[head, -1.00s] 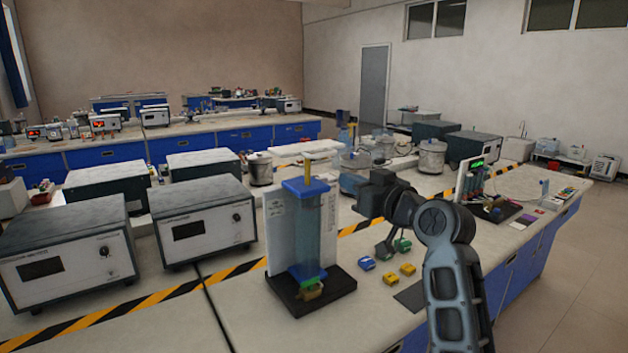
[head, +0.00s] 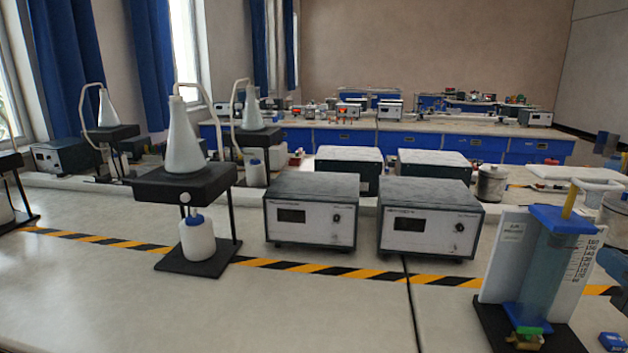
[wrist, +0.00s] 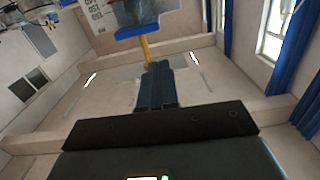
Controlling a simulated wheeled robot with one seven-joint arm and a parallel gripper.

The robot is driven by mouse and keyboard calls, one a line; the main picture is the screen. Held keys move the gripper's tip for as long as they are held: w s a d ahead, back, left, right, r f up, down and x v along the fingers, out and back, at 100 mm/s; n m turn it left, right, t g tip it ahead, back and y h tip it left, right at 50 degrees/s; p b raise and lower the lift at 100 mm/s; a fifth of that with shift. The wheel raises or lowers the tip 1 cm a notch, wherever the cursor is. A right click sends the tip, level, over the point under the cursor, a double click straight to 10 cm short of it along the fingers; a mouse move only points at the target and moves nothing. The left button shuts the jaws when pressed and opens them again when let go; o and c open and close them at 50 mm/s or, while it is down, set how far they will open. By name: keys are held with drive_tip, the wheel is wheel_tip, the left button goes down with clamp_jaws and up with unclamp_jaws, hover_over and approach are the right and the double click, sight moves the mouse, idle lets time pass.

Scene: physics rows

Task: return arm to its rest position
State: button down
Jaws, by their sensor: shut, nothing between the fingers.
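My gripper (wrist: 157,85) shows in the wrist view as two dark fingers held together, with nothing between them. Beyond the fingertips, at the top of the wrist view, is the blue cap (wrist: 137,30) with a yellow rod of the column apparatus. In the head view this apparatus (head: 543,265) stands upright at the right on a black base, with a white scale board behind it. A dark part at the right edge of the head view, beside the apparatus, looks like the end of my arm. The rest of my arm is out of that view.
Two grey instrument boxes (head: 312,212) (head: 430,220) stand mid-bench. A black stand (head: 187,190) with a white conical flask is to their left. Yellow-black tape (head: 120,243) crosses the bench. The front bench top (head: 220,310) is clear. A small blue block (head: 612,341) lies at lower right.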

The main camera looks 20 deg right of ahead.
drive_tip(key=s+a+f+n+y, duration=0.1)
drive_tip(key=s+a+f, duration=0.1)
drive_tip(key=a+f, duration=0.6)
drive_tip(key=s+a+f+y, duration=0.2)
drive_tip(key=a+f, duration=0.3)
drive_tip(key=a, duration=0.5)
drive_tip(key=s+a+f+n+y, duration=0.1)
drive_tip(key=s+a+n+y, duration=0.4)
drive_tip(key=s+a, duration=1)
drive_tip(key=shift+s+a+n+y, duration=0.3)
drive_tip(key=shift+s+a+y, duration=0.1)
drive_tip(key=shift+s+y, duration=0.15)
drive_tip(key=c, duration=1.8)
unclamp_jaws()
drive_tip(key=shift+f, duration=0.1)
